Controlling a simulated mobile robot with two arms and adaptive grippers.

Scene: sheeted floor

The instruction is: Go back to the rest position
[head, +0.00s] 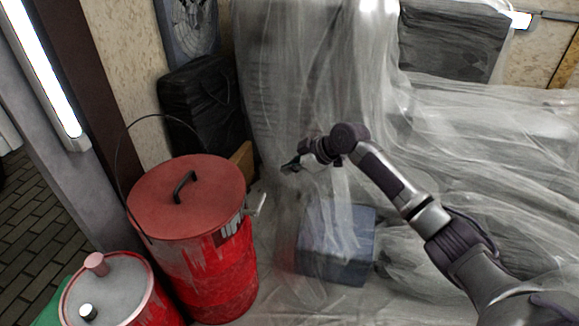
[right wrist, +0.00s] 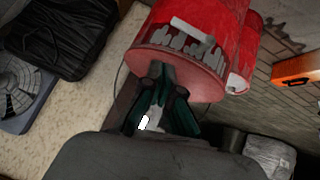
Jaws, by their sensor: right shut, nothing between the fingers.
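My right arm comes in from the lower right of the head view and reaches toward the middle. My right gripper (head: 290,167) is at its end, shut and empty, to the right of the large red bin and apart from it in the picture. In the right wrist view the dark green fingers of the right gripper (right wrist: 163,78) are together, with the red bin (right wrist: 190,60) beyond them. My left gripper is not in view.
The lidded red bin (head: 186,196) stands left of centre, with a smaller red drum (head: 112,290) in front. A black case (head: 201,105) leans at the wall. A blue box (head: 337,243) sits under clear sheeting below my right arm. Sheeting (head: 490,140) covers the right side.

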